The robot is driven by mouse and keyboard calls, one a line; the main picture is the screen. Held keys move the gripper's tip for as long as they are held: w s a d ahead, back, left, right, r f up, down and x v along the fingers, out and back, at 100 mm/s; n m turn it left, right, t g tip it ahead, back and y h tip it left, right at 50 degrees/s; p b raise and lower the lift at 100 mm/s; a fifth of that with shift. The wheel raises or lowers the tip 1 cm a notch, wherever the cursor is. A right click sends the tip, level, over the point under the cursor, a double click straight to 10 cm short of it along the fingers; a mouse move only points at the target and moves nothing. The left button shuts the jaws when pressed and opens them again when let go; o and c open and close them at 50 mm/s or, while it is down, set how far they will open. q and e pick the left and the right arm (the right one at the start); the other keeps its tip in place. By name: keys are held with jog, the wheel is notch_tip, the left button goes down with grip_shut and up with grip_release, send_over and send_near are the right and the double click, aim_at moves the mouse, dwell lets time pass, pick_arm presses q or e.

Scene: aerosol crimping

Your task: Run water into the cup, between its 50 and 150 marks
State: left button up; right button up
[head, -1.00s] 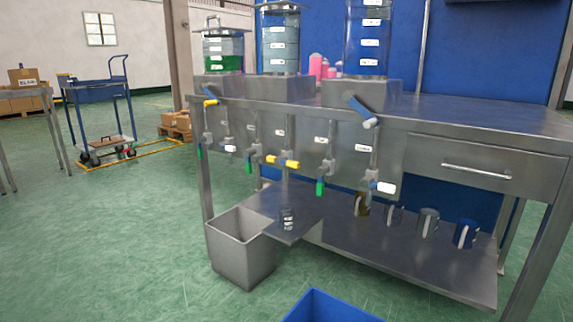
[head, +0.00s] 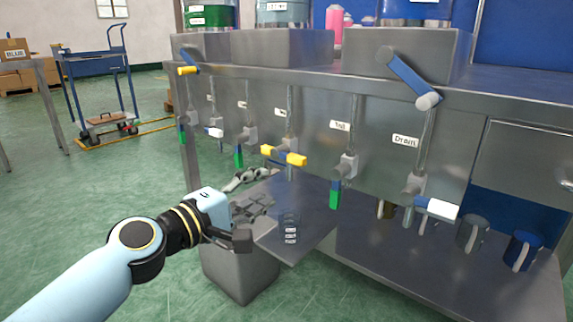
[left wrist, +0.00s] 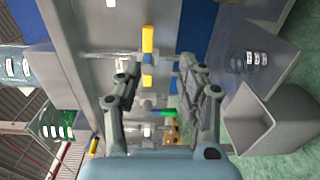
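The clear cup (head: 290,228) with white mark labels stands upright on the lower metal shelf (head: 315,232), under the row of taps. It looks empty, though it is small. It also shows in the left wrist view (left wrist: 247,60). My left gripper (head: 268,190) is open and empty, left of the cup and below the yellow tap handle (head: 284,156). In the left wrist view the yellow handle (left wrist: 147,40) lies ahead, between and beyond the open fingers (left wrist: 158,68). I see no water running. My right gripper is out of view.
Green (head: 334,194) and white (head: 437,209) tap handles hang along the bench front. A grey bin (head: 240,275) stands on the floor below my left gripper. Mugs, one of them blue (head: 523,250), stand on the shelf at right. Tanks stand on the bench above.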

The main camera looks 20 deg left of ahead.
aim_at(294, 162)
pick_arm(q)
jog(key=x, duration=0.4)
jog(key=r+x, duration=0.1)
jog(key=x, duration=0.3)
jog(key=r+b+x, duration=0.1)
jog(key=x, duration=0.3)
jog(key=shift+a, duration=0.15)
grip_shut()
